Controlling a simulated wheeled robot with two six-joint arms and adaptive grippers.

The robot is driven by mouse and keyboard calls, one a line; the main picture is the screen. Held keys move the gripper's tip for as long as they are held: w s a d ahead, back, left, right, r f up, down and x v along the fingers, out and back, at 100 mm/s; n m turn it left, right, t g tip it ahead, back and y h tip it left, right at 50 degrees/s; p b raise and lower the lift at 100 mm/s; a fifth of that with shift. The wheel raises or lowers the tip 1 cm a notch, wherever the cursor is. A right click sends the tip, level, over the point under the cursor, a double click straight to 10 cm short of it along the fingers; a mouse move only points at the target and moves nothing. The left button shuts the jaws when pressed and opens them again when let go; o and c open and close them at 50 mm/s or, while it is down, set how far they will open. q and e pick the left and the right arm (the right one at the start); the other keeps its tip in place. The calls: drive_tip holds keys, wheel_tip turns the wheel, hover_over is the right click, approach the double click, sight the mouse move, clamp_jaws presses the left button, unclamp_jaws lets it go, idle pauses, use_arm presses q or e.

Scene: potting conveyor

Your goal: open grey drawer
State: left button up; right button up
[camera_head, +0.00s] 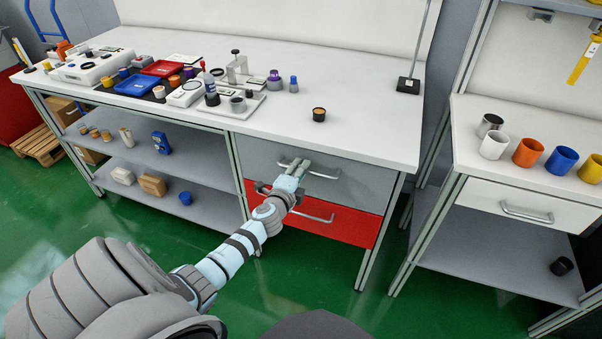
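The grey drawer (362,184) is the upper drawer under the right part of the long white workbench. Its front looks flush with the bench frame. Its bar handle (322,175) runs across the front and is partly hidden by my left gripper (299,165). My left gripper reaches up from below, with its fingertips at the left half of the handle. The fingers are small here, and I cannot tell whether they are closed on the bar. My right gripper is not in view.
The red drawer (345,225) with its own handle (315,216) lies just below, behind my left wrist. A black-and-orange cup (319,114) stands on the bench above. A second bench with a white drawer (500,203) stands at right. Green floor is open in front.

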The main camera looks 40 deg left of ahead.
use_arm(q)
drive_tip(key=shift+w+a+f, duration=0.15)
drive_tip(key=shift+w+f, duration=0.05)
drive_tip(key=shift+w, duration=0.4)
clamp_jaws()
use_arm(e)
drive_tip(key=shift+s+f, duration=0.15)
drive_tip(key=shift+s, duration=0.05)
use_arm(q)
drive_tip(key=shift+s, duration=0.1)
